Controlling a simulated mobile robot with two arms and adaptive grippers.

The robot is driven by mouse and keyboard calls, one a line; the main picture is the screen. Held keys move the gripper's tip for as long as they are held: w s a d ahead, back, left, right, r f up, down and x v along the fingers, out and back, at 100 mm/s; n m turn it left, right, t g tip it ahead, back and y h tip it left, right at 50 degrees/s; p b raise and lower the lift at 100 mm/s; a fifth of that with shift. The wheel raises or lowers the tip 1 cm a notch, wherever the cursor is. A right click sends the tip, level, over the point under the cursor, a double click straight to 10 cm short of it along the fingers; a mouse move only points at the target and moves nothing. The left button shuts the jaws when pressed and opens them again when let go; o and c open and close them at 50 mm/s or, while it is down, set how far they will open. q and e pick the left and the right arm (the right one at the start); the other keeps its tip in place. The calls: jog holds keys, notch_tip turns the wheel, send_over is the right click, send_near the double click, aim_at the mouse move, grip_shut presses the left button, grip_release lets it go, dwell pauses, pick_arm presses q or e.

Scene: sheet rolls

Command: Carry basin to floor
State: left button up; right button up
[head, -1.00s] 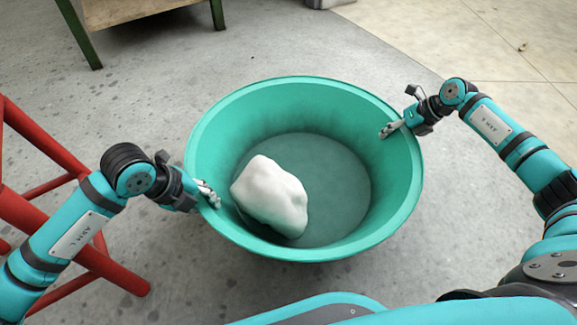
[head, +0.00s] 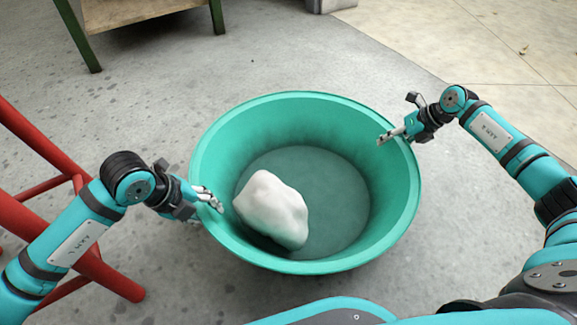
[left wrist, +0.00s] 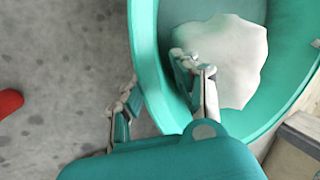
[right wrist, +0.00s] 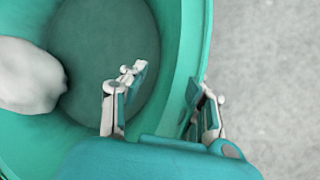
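The teal basin (head: 405,205) is upright in the middle of the head view, with a white lump (head: 272,208) inside at its left. It appears to rest on the grey floor, though its underside is hidden. My left gripper (head: 208,200) is at the basin's left rim; in the left wrist view its fingers (left wrist: 158,80) are spread, one inside and one outside the rim. My right gripper (head: 384,138) is over the right rim; in the right wrist view its fingers (right wrist: 168,85) are also spread either side of the rim. Neither appears to pinch it.
A red frame (head: 40,190) stands close at the left, behind my left arm. A wooden table with green legs (head: 150,12) stands at the back left. The grey concrete floor (head: 300,55) is clear behind the basin, with pale tiles (head: 510,60) at the back right.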

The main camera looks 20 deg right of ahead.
jog(key=shift+a, duration=0.1)
pick_arm(q)
jog(key=shift+s+a+r, duration=0.1)
jog(key=shift+r, duration=0.4)
pick_arm(e)
jog(key=shift+r, duration=0.35)
pick_arm(q)
jog(key=v, duration=0.7)
pick_arm(e)
jog(key=v, duration=1.1)
jog(key=shift+s+r, duration=0.15)
jog(key=shift+r, duration=0.15)
pick_arm(q)
jog(key=shift+p, duration=0.3)
